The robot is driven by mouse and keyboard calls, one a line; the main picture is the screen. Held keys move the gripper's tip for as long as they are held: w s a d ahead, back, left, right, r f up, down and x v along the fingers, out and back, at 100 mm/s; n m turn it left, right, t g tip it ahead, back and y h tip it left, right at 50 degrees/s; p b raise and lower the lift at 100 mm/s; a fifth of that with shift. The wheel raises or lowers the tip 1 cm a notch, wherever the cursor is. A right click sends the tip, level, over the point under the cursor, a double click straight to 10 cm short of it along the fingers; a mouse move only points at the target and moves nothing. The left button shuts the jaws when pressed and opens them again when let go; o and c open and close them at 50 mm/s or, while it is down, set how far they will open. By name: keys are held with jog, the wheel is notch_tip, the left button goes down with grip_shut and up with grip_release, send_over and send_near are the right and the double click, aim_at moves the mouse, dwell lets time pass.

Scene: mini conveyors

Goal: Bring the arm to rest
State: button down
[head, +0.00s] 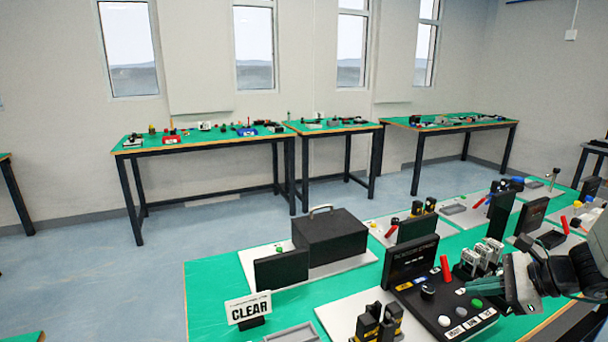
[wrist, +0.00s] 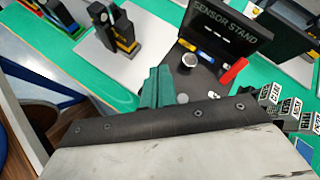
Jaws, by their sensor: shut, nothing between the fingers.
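My gripper (head: 517,288) is at the lower right of the head view, in front of the black sensor stand panel (head: 410,262). Its teal fingertips (wrist: 158,88) show in the wrist view, closed together and empty. They appear over the near edge of the sensor stand's console, whose sign reads "SENSOR STAND" (wrist: 225,25). Whether they touch anything below cannot be told. My arm comes in from the right edge of the head view.
The green table (head: 225,285) carries a "CLEAR" sign (head: 248,309), a black case (head: 330,238), a red lever (head: 445,268), and small labelled blocks (wrist: 290,108) right beside my gripper. Other green-topped benches (head: 205,138) stand along the back wall. Blue floor lies open between them.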

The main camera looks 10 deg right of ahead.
jog(key=s+a+r+n+g+h, duration=0.3)
jog(key=s+a+r+n, duration=0.3)
jog(key=n, duration=0.5)
jog(key=s+a+r+n+g+h, duration=0.3)
jog(key=s+a+r+n, duration=0.3)
jog(key=s+a+n, duration=0.4)
jog(key=shift+s+n+h, duration=0.8)
jog(key=shift+n, duration=0.2)
